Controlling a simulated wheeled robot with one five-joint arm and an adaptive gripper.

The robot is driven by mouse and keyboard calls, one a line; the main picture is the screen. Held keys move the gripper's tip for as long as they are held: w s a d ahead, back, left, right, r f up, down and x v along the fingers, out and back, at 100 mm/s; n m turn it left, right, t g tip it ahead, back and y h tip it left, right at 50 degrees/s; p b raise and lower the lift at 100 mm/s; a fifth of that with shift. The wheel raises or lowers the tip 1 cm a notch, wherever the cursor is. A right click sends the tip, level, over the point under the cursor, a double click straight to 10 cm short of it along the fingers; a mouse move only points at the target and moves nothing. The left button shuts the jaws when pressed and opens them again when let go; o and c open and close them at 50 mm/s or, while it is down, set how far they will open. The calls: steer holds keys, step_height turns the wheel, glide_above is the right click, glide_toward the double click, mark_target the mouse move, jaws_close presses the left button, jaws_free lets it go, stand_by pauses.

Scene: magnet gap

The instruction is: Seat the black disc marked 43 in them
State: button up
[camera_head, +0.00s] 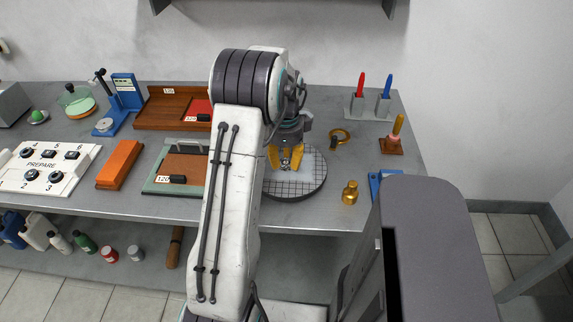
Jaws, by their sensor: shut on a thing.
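My gripper (286,164), with yellow fingers, points down over a round plate with a grid (308,187) on the bench. Its fingers are shut on a small greyish thing between their tips, too small to identify. I cannot tell whether the held thing touches the plate. I cannot make out a black disc marked 43 in this view. My arm covers the left part of the plate and the bench left of it.
On the left of the bench (334,218) are a white PREPARE panel (45,167), an orange block (120,165) and trays labelled 120.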

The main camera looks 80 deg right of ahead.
steer(key=shift+r+p, duration=1.9)
steer(key=shift+r, duration=0.55)
